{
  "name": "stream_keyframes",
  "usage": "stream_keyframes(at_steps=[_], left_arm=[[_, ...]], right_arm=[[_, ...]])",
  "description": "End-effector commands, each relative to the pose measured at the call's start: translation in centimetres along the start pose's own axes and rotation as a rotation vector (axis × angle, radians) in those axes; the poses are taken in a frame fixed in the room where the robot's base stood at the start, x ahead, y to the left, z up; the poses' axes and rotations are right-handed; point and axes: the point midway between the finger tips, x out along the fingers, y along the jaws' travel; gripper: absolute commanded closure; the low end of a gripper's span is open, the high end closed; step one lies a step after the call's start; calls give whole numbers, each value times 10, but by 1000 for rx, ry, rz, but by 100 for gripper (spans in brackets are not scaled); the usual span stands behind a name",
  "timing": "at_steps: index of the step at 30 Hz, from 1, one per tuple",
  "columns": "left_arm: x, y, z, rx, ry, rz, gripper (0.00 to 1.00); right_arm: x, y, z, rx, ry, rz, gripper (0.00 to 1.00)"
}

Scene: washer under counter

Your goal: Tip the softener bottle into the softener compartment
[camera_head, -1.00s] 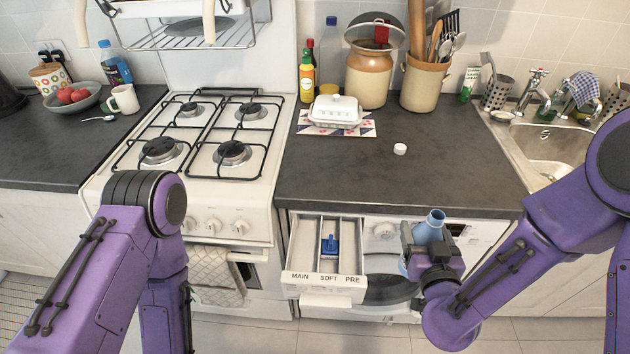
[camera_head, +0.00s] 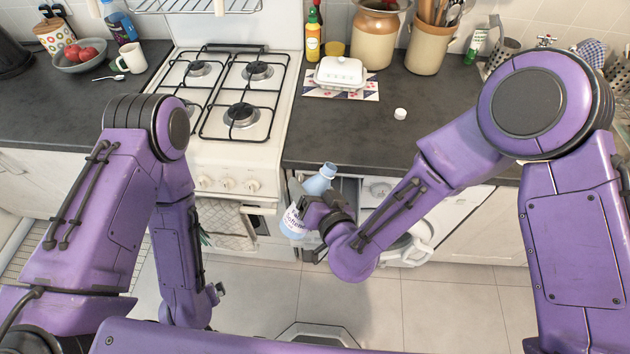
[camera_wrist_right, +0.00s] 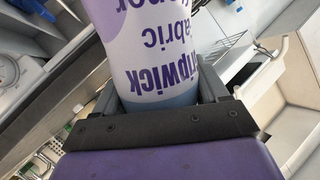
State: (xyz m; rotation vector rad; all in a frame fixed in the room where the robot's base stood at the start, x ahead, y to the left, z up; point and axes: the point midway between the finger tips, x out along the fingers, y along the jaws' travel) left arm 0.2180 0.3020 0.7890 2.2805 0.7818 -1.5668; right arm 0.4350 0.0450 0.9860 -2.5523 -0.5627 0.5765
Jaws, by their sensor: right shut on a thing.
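The softener bottle (camera_head: 294,222) is pale blue with a white and purple label. My right gripper (camera_head: 322,212) is shut around it. The bottle leans, its open neck up and to the right. The right wrist view shows its label upside down (camera_wrist_right: 165,50) between the fingers. The washer's detergent drawer (camera_head: 346,188) is pulled out behind the bottle and gripper, which hide most of it, including the softener compartment. I cannot tell how high the bottle is above it. My left arm hangs down at the left; its gripper end (camera_head: 218,290) is barely visible.
A small white cap (camera_head: 400,114) lies on the dark counter (camera_head: 440,125). A white butter dish (camera_head: 339,73) stands behind it on a patterned mat. The stove (camera_head: 235,120) is to the left. The round washer door (camera_head: 408,246) is below the counter, partly behind my right arm.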

Motion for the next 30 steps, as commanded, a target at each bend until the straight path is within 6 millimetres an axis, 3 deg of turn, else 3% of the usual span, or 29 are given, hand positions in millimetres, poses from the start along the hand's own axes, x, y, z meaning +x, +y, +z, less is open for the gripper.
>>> stream_keyframes(at_steps=[10,21,25,30], left_arm=[[7,1,3,0,0,0,0],[33,3,14,0,0,0,0],[42,4,18,0,0,0,0],[38,3,16,0,0,0,0]], right_arm=[[2,-7,26,363,-121,-51,79],[9,3,54,651,-219,-94,79],[11,6,63,742,-252,-108,79],[10,2,60,745,-255,-111,79]])
